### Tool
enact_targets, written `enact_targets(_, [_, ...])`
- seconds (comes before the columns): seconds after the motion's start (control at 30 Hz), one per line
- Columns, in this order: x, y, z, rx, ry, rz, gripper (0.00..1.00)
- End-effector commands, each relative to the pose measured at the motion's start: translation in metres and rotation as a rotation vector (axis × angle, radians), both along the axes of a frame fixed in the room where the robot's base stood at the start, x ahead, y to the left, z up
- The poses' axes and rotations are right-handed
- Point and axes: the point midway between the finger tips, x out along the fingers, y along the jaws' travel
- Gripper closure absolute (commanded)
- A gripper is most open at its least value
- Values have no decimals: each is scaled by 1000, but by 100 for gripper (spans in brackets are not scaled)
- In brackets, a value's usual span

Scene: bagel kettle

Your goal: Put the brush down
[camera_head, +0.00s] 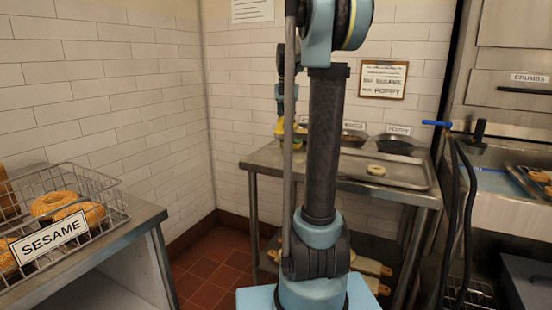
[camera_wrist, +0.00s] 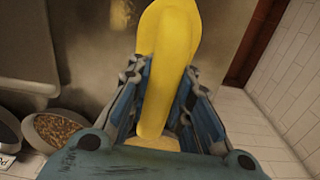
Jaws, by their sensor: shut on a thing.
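The brush (camera_wrist: 165,50) is a yellow, rounded shape in the wrist view. It lies between the fingers of my gripper (camera_wrist: 167,90), which is shut on it. It stretches away past the fingertips, and I cannot tell whether its far end touches anything. In the head view my arm hides most of my gripper. A bit of yellow (camera_head: 280,129) shows at its end, over the left part of the steel table (camera_head: 262,157) at the back wall.
A tray (camera_head: 408,174) with a pale bagel (camera_head: 376,170) lies on the steel table. A dark pan (camera_head: 394,145) stands behind it. In the wrist view a bowl (camera_wrist: 36,122) of brown grains is at the left. A wire basket (camera_head: 112,188) of bagels is at front left.

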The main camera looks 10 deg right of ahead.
Motion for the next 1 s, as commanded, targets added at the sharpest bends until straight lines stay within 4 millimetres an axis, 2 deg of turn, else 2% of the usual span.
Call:
enact_targets(0.27, [0,-3,1,0,0,-3,100])
enact_targets(0.5, [3,26,10,1,1,35,100])
enact_targets(0.57, [3,30,5,1,1,39,100])
enact_targets(0.8, [3,29,-32,1,1,38,100])
enact_targets(1.0, [3,29,-46,1,1,38,100])
